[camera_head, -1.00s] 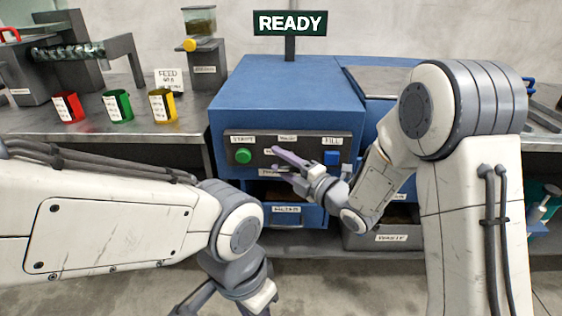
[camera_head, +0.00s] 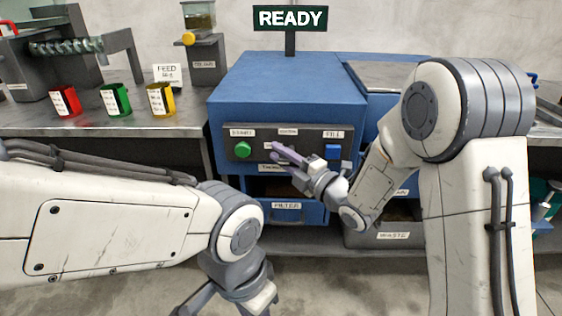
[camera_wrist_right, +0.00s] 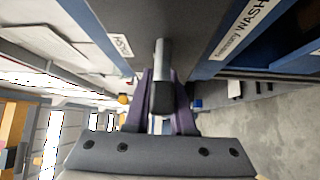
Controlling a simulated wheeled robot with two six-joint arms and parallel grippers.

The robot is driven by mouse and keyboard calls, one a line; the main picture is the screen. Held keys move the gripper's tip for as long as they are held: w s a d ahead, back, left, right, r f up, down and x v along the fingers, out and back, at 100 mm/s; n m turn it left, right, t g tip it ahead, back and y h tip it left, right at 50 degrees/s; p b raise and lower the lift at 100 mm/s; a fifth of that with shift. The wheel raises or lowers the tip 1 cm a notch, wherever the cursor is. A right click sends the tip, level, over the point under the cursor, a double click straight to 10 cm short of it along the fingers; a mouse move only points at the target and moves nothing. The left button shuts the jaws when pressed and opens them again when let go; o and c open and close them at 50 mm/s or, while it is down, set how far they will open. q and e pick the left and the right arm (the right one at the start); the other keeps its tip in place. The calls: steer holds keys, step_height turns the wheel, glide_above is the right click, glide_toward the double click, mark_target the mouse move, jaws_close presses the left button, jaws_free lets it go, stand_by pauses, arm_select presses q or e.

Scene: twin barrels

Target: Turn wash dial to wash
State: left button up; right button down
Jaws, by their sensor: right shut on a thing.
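The wash dial (camera_wrist_right: 162,98) shows in the right wrist view as a dark knob on a pale grey shaft, standing out from the panel. My right gripper (camera_wrist_right: 162,90) has its purple fingers on both sides of it and is shut on it. In the head view my right gripper (camera_head: 277,148) is at the middle of the dark control panel (camera_head: 309,136), between the green start button (camera_head: 242,150) and the blue fill button (camera_head: 333,152). Its fingers hide the dial there. My left gripper (camera_head: 240,303) hangs low at the bottom edge, partly cut off.
The panel is on a blue machine (camera_head: 287,85) with a READY sign (camera_head: 290,18) above. A filter drawer (camera_head: 287,212) and a waste bin (camera_head: 385,236) are below. Red, green and yellow cups (camera_head: 162,99) stand on the left counter (camera_head: 110,127).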

mark_target(292, 148)
steer(key=m+t+h+b, duration=0.2)
steer(key=m+t+b, duration=0.2)
steer(key=m+b, duration=0.2)
steer(key=d+r+m+t+h+b, duration=0.1)
steer(key=m+t+h+b, duration=0.1)
steer(key=m+t+b, duration=0.2)
steer(key=d+m+t+h+b, duration=0.1)
steer(key=m+t+b, duration=0.3)
steer(key=m+b, duration=0.5)
steer(key=shift+r+m+t+h+b, duration=0.3)
steer(key=shift+h+b, duration=0.6)
steer(key=shift+b, duration=1.3)
steer(key=shift+d+r+m+t+h+b, duration=0.15)
steer(key=shift+m+h+b, duration=0.3)
steer(key=shift+m+h, duration=0.65)
steer(key=shift+d+m+t+h+b, duration=0.1)
steer(key=shift+m+t+h+b, duration=0.25)
steer(key=shift+m+h, duration=0.75)
steer(key=shift+d+r+m+t+h+b, duration=0.1)
steer(key=shift+m+h+b, duration=0.45)
steer(key=shift+m+h, duration=0.55)
steer(key=c, duration=0.8)
jaws_free()
steer(key=shift+r, duration=0.1)
steer(key=shift+o, duration=0.2)
steer(key=shift+s, duration=0.1)
steer(key=p+v, duration=0.1)
steer(key=v, duration=0.9)
steer(key=shift+f+p, duration=0.2)
steer(key=shift+p, duration=0.2)
